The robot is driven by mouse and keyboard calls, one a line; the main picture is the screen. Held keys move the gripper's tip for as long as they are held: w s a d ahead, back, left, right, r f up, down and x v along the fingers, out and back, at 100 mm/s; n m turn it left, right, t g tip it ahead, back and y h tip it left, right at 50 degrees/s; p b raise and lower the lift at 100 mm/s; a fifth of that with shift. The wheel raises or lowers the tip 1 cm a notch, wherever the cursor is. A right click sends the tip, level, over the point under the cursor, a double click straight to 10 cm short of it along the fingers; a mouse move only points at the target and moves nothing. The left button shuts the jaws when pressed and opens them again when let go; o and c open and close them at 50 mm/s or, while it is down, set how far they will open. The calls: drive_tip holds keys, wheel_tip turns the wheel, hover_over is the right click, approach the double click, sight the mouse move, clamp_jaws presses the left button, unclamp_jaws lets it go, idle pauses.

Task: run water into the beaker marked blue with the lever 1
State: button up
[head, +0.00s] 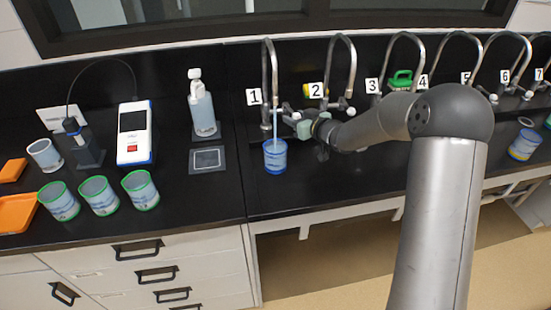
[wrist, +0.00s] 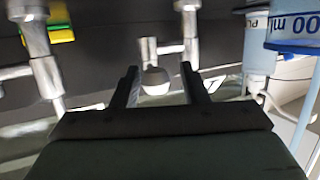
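The beaker marked blue (head: 275,157) stands upright on the counter under tap 1 (head: 265,75). A thin pale-blue stream (head: 275,122) runs from the tap's spout down to the beaker; its water level is not clear. My gripper (head: 294,118) is just right of tap 1, at lever height and above the beaker. In the wrist view, my gripper (wrist: 162,78) is open. Its two dark fingers stand on either side of a pale round knob (wrist: 155,80), apparently the end of lever 1, with gaps visible. I cannot tell whether either finger touches it.
Several numbered taps run along the back to the right, with tap 2 (head: 350,65) closest. A wash bottle (head: 202,105), a white meter (head: 134,135) and several green-rimmed beakers (head: 98,193) stand left. A yellow-marked beaker (head: 524,145) stands far right. The front counter before my gripper is clear.

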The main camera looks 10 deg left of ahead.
drive_tip(key=a+v, duration=0.1)
drive_tip(key=v, duration=0.5)
drive_tip(key=shift+s+d+p, duration=0.3)
drive_tip(key=shift+s, duration=0.4)
drive_tip(key=shift+r, duration=0.15)
idle(0.4)
